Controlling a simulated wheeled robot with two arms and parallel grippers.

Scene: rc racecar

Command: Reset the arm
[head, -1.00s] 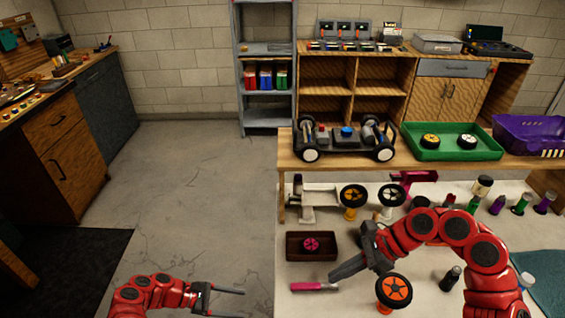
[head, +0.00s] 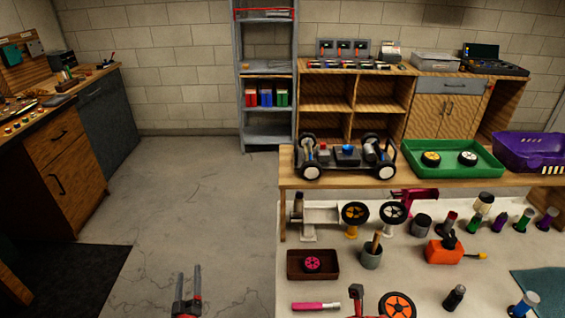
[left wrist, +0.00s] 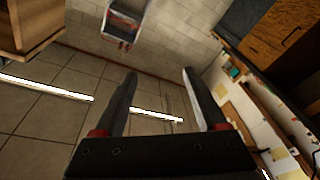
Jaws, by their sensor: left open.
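My left gripper (head: 190,272) is at the bottom left of the head view, with two dark fingers pointing up over bare floor. In the left wrist view my left gripper (left wrist: 158,73) is open, with nothing between its fingers.
The white table (head: 430,290) holds a brown tray (head: 296,271) with a pink wheel, an orange can (head: 442,253) and several bottles. A racecar chassis (head: 347,157) and a green tray (head: 452,153) stand on the wooden shelf behind. Open floor lies left of the table.

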